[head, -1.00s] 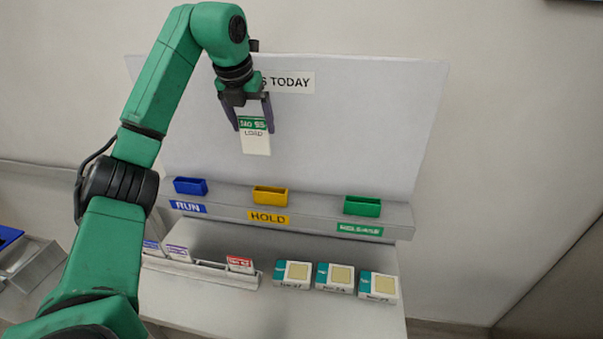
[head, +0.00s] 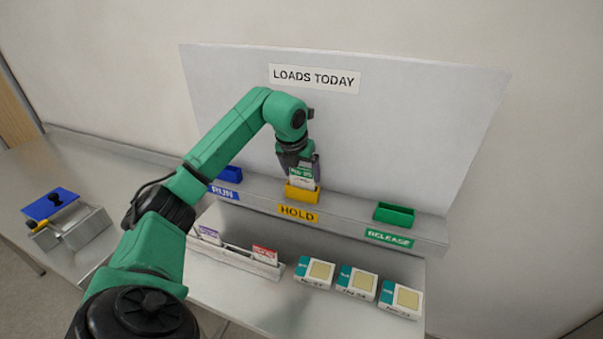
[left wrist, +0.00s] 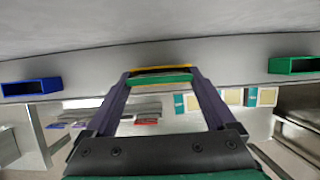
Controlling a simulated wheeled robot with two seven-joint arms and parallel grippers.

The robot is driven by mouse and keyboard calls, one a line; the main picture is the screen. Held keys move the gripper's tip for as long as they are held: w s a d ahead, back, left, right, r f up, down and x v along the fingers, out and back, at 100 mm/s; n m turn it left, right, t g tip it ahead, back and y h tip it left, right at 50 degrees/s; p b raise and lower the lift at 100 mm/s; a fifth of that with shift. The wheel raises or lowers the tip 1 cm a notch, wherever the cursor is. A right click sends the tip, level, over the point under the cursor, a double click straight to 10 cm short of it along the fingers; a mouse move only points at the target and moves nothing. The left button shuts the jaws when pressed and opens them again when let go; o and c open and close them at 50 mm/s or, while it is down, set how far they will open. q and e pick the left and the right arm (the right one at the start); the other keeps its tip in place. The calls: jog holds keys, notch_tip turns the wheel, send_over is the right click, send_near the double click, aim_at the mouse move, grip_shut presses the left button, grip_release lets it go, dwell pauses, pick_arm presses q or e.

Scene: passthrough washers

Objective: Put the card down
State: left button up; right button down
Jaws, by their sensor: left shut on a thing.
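The card (head: 301,177), white with a green band, is upright in my left gripper (head: 301,170). My left gripper is shut on it, just above the yellow HOLD holder (head: 302,193). The card's lower end is at the holder and looks to be inside its mouth; how deep it sits is hidden. In the left wrist view the card's green top edge (left wrist: 160,79) lies between the two fingers, with the yellow holder's rim (left wrist: 160,69) right beside it. My right gripper is not in view.
The blue RUN holder (head: 230,175) and green RELEASE holder (head: 394,214) stand on the same ledge. A rack with cards (head: 235,252) and several white-and-teal boxes (head: 357,281) are on the table below. A white board (head: 400,120) rises behind.

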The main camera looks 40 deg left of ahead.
pick_arm(q)
jog(key=shift+s+f, duration=0.15)
jog(key=shift+f, duration=0.2)
jog(key=shift+w+f, duration=0.2)
jog(key=o, duration=1)
jog(key=shift+d, duration=0.1)
jog(key=shift+o, duration=0.2)
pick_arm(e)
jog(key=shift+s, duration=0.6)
